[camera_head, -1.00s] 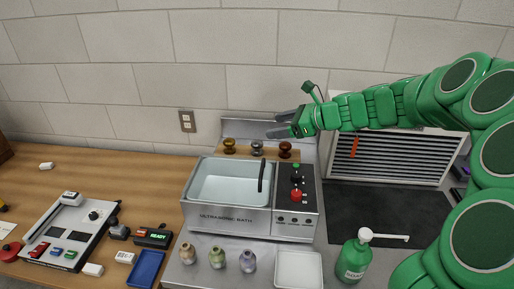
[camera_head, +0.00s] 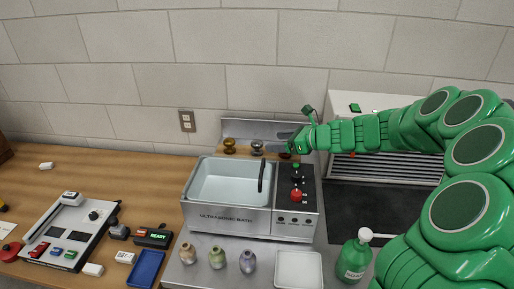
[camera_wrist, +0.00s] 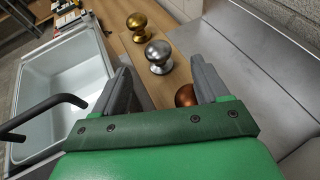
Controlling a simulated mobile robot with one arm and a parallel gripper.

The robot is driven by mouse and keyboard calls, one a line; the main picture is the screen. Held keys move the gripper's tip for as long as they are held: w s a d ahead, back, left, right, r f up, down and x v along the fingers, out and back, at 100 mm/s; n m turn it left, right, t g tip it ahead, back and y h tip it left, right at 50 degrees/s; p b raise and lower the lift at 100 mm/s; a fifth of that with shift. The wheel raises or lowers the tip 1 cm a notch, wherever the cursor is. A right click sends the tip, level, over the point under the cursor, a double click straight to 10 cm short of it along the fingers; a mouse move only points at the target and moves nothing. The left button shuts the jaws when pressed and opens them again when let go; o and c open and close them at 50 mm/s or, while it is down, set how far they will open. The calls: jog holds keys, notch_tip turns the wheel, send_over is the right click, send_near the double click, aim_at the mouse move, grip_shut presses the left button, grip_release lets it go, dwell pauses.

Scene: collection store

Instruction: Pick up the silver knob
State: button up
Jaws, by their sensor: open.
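The silver knob (camera_head: 257,147) stands on a wooden strip behind the ultrasonic bath, between the gold knob (camera_head: 229,145) and the copper knob, which is mostly hidden by my gripper. In the wrist view the silver knob (camera_wrist: 158,55) lies ahead of the fingertips, roughly midway between them, with the gold knob (camera_wrist: 137,24) beyond it. The copper knob (camera_wrist: 185,96) is partly hidden by the right finger. My gripper (camera_head: 279,141) is open and empty, just right of the silver knob. It also shows in the wrist view (camera_wrist: 160,72).
The ultrasonic bath (camera_head: 220,215) with its black spout stands in front of the knobs. A metal back panel (camera_head: 240,126) rises close behind them. A green soap bottle (camera_head: 354,258), several small vases and a white tray (camera_head: 298,268) sit nearer the front.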

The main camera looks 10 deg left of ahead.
aim_at(261, 142)
jog(key=shift+s+x, duration=0.2)
jog(key=shift+x, duration=2.95)
jog(key=shift+a, duration=0.1)
jog(key=c, duration=1.3)
jog(key=shift+o, duration=0.2)
